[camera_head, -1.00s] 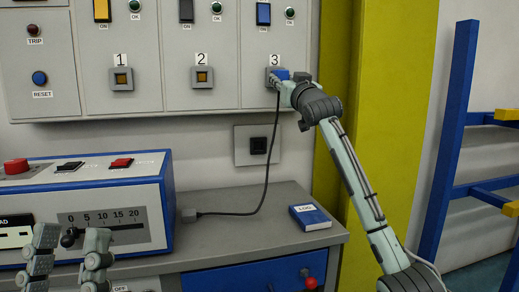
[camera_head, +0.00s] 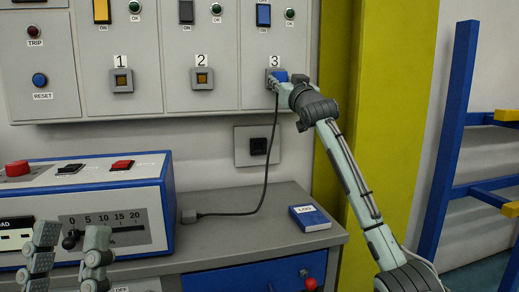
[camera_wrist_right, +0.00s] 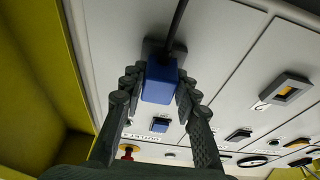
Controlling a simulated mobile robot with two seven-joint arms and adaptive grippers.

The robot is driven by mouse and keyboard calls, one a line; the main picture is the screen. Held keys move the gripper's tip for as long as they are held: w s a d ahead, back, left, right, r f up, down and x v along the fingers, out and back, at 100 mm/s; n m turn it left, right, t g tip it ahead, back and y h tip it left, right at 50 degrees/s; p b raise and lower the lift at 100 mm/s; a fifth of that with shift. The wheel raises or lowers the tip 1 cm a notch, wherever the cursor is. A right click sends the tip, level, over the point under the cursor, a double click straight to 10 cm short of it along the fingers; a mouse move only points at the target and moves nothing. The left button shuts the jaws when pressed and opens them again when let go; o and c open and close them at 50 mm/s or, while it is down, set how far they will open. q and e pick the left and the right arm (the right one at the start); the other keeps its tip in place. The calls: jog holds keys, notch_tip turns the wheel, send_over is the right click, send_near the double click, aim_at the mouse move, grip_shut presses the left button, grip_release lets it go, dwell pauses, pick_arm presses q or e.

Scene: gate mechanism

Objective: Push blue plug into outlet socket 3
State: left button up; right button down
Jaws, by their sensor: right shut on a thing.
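The blue plug (camera_head: 281,76) is at socket 3 (camera_head: 269,73), under the label 3 on the grey wall panel. My right gripper (camera_head: 279,86) is shut on it. In the right wrist view, the blue plug (camera_wrist_right: 160,82) sits between both fingers of my right gripper (camera_wrist_right: 160,88), its end at the grey socket (camera_wrist_right: 153,47). How deep it sits is hidden. Its black cable (camera_head: 268,160) hangs down to the bench. My left gripper (camera_head: 68,243) is at the lower left, its fingers apart, with a black lever knob (camera_head: 72,238) showing between them.
Socket 1 (camera_head: 121,80) and socket 2 (camera_head: 202,78) are empty. A black wall outlet (camera_head: 258,146) is below the panel. A blue-edged control box (camera_head: 110,200) stands left on the bench (camera_head: 240,233). A blue LOG book (camera_head: 310,217) lies at right.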

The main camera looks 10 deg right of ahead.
jog(key=shift+w, duration=0.2)
jog(key=shift+r+p, duration=0.15)
jog(key=shift+p, duration=0.35)
dwell(0.5)
jog(key=c, duration=1)
grip_release()
jog(key=shift+w, duration=0.15)
jog(key=shift+c, duration=0.2)
jog(key=v, duration=1.2)
